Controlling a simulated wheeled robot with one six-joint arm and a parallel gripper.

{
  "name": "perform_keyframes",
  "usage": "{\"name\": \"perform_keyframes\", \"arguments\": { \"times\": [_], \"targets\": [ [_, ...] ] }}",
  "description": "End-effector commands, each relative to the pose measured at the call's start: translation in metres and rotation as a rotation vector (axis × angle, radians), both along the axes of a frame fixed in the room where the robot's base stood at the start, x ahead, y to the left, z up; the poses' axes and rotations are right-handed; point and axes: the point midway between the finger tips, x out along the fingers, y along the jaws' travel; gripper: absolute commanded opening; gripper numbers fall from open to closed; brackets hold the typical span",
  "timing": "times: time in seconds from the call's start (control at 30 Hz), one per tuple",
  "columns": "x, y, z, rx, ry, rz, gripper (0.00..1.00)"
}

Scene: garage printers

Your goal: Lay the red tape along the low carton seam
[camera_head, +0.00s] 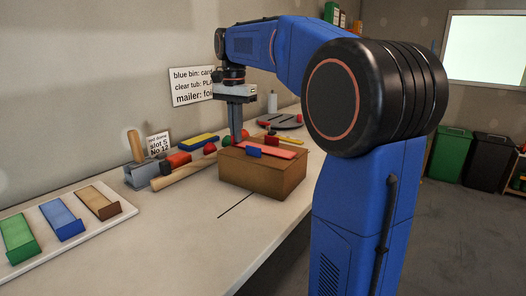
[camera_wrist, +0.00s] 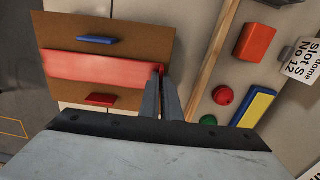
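The low carton (camera_head: 262,178) is a brown box on the bench. The red tape (camera_head: 275,150) lies as a flat strip across its top, and it also shows in the wrist view (camera_wrist: 95,68), running from the carton's left edge to near its right edge. A blue tab (camera_head: 254,153) and a red tab (camera_wrist: 100,99) sit on either side of the strip. My gripper (camera_wrist: 161,75) points down at the strip's right end in the wrist view. Its fingers are close together, with a small red end between the tips. The seam under the tape is hidden.
A wooden rod (camera_head: 184,170), a red block (camera_head: 178,160), a red ball (camera_head: 209,148) and a blue-yellow block (camera_head: 199,141) lie beside the carton. A white tray (camera_head: 120,212) with coloured holders is at left. Bare bench lies in front of the carton.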

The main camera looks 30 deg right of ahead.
Motion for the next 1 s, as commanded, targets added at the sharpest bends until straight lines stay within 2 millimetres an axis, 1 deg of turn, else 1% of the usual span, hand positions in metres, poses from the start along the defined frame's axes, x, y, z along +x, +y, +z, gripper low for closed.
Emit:
{"name": "perform_keyframes", "arguments": {
  "times": [0.17,0.2,0.27,0.57,0.67,0.77,0.87,1.0],
  "targets": [
    [0.0,0.0,-0.001,0.0,0.0,0.0,0.0],
    [0.0,0.0,-0.002,0.0,0.0,0.0,0.11],
    [0.0,0.0,-0.002,0.0,0.0,0.0,0.25],
    [0.0,0.0,-0.001,0.0,0.0,0.0,0.25],
    [0.0,0.0,0.004,0.0,0.0,0.0,0.25],
    [0.001,0.0,0.014,0.0,-0.002,0.0,0.25],
    [0.001,0.0,0.031,-0.001,-0.003,0.0,0.25],
    [0.001,0.0,0.059,-0.001,-0.004,0.0,0.25]
  ]
}}
